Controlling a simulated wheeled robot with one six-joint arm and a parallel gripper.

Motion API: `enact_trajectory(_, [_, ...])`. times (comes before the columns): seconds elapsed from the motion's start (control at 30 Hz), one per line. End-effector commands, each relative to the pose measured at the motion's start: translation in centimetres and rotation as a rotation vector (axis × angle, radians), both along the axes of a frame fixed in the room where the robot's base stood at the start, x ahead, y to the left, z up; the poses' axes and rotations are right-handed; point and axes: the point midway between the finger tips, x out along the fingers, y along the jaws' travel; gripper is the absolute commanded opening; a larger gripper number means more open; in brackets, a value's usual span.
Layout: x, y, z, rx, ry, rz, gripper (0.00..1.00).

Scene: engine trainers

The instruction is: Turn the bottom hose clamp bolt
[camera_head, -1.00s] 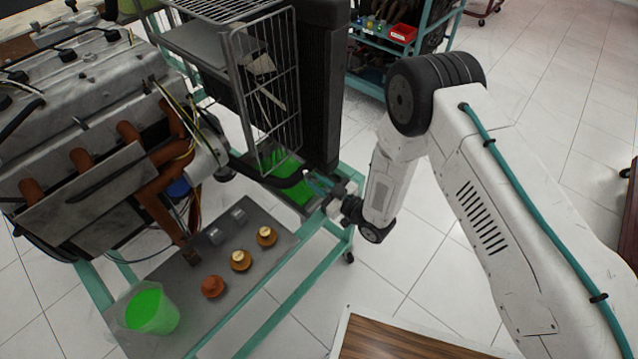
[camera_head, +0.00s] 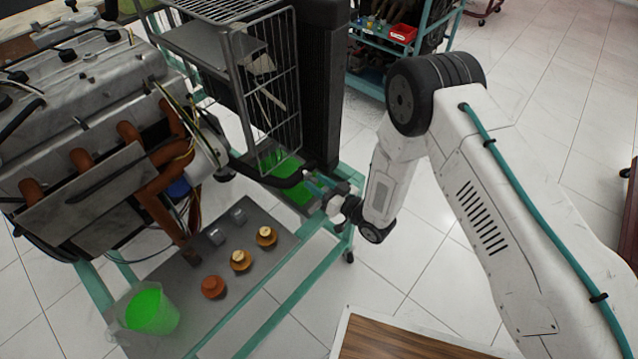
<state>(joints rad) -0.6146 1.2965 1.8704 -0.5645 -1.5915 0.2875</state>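The black bottom hose (camera_head: 273,180) runs from the engine (camera_head: 95,150) to the lower end of the dark radiator (camera_head: 321,90). The clamp and its bolt are too small to make out at the hose's radiator end. My gripper (camera_head: 314,184) is at that end of the hose, just below the radiator, with its blue-tipped fingers pointing left toward the hose. I cannot tell whether the fingers touch the clamp bolt or whether they are closed on it.
A wire guard (camera_head: 268,90) stands left of the radiator. The teal frame (camera_head: 262,318) borders a grey shelf with caps and a bucket of green liquid (camera_head: 151,311). A wooden tabletop (camera_head: 400,342) is in front.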

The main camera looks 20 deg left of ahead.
Motion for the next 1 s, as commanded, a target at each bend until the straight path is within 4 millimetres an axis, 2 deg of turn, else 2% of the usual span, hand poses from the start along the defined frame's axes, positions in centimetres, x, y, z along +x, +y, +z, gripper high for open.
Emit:
enact_trajectory(0.33, [-0.2,-0.6,0.0,-0.001,-0.001,-0.001,0.39])
enact_trajectory(0.7, [-2.4,-6.0,-0.1,-0.002,0.001,-0.003,0.39])
enact_trajectory(0.83, [-2.8,-7.0,0.0,0.001,0.0,-0.001,0.39])
enact_trajectory(1.0, [-3.0,-7.2,0.0,0.0,-0.001,-0.001,0.39])
